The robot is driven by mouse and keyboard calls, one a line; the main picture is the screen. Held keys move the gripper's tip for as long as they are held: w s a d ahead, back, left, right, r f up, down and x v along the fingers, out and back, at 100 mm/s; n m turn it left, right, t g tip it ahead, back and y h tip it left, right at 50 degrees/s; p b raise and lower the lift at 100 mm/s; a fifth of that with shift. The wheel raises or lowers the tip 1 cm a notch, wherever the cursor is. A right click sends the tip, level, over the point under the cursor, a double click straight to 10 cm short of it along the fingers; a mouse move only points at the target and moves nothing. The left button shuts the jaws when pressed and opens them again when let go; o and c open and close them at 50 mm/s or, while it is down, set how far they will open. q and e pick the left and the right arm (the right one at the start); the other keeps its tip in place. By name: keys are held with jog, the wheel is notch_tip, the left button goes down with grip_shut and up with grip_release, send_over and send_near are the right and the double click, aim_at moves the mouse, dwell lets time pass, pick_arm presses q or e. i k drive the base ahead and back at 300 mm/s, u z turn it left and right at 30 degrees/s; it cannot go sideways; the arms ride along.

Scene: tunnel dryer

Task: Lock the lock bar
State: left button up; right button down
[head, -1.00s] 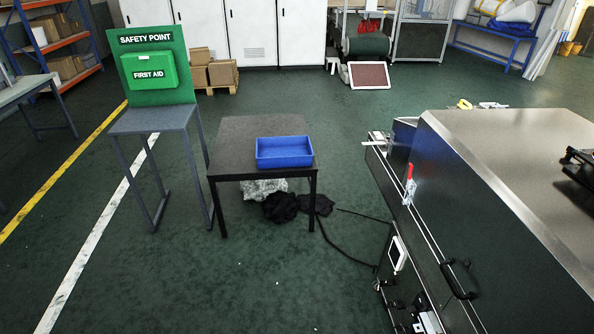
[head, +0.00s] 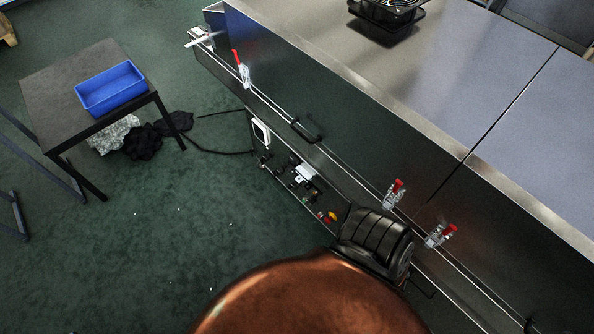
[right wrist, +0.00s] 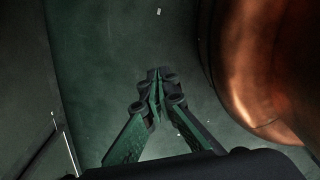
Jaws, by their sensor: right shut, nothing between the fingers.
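In the head view, the dryer's side (head: 350,150) runs diagonally from upper left to lower right, with a long thin rail along it. Red-handled toggle clamps sit along this side: one with its red handle standing up (head: 241,68) at the far end, and two nearer ones, a middle clamp (head: 395,193) and a lower-right clamp (head: 440,235). I cannot tell which part is the lock bar. In the right wrist view my right gripper (right wrist: 157,95) is shut and empty above the green floor, apart from the dryer. My left gripper is not in view.
A dark table (head: 55,92) with a blue bin (head: 110,88) stands at the left. A black handle (head: 305,132) projects from the dryer side, with fittings (head: 305,180) below. Dark cloth (head: 142,140) and a cable lie on the floor. The floor (head: 150,240) at lower left is mostly clear.

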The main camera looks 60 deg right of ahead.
aim_at(311, 199)
jog(key=z, duration=1.15)
jog(key=k, duration=0.9)
jog(key=z, duration=1.1)
jog(key=i, duration=0.5)
